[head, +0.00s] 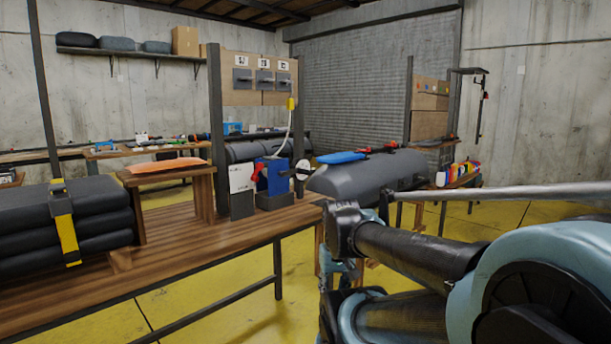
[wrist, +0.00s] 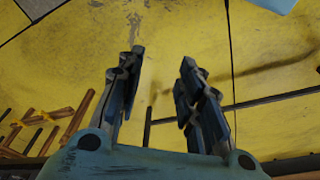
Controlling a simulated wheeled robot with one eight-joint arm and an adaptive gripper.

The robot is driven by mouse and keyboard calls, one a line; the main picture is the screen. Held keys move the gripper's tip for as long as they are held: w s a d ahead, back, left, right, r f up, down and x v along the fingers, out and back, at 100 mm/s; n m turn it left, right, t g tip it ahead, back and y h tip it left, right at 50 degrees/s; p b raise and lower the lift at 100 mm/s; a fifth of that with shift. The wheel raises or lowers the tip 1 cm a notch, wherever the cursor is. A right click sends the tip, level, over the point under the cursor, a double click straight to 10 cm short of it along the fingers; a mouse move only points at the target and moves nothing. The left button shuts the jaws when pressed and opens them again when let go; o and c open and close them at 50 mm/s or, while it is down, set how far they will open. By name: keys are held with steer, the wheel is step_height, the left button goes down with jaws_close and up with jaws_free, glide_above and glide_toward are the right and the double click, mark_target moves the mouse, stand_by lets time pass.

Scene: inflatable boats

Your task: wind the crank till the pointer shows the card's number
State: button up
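A blue box-shaped device (head: 274,178) stands on the wooden bench near its right end. A red part (head: 257,170), perhaps the crank's grip, shows at its left side. A white disc with dark marks (head: 302,170) sits just right of it; I cannot make out a pointer reading. A white card (head: 241,178) stands in a dark holder to the left; its number is too small to read. My gripper (wrist: 162,65) is open and empty in the wrist view, over the yellow floor, away from the device. In the head view it is mostly hidden by my arm.
The wooden bench (head: 190,246) has free room at the front. Dark rolled bundles (head: 95,212) with a yellow strap lie at its left, and an orange item (head: 166,165) rests on a small stand. A grey boat hull (head: 368,176) is behind, right of the device.

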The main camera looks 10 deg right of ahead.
steer(key=shift+s+r, duration=0.2)
steer(key=shift+s, duration=0.05)
steer(key=w+a+r+n+t+y, duration=0.1)
steer(key=w+a+r+n+y, duration=0.15)
steer(key=w, duration=0.35)
steer(key=w+a+r+n+t+y, duration=0.1)
steer(key=w+a+r+y, duration=0.2)
steer(key=w, duration=0.4)
steer(key=n+t+y, duration=0.4)
steer(key=t+y, duration=0.1)
steer(key=t, duration=0.5)
glide_toward(309, 172)
steer(key=x, duration=1.2)
steer(key=shift+a, duration=0.15)
jaws_close()
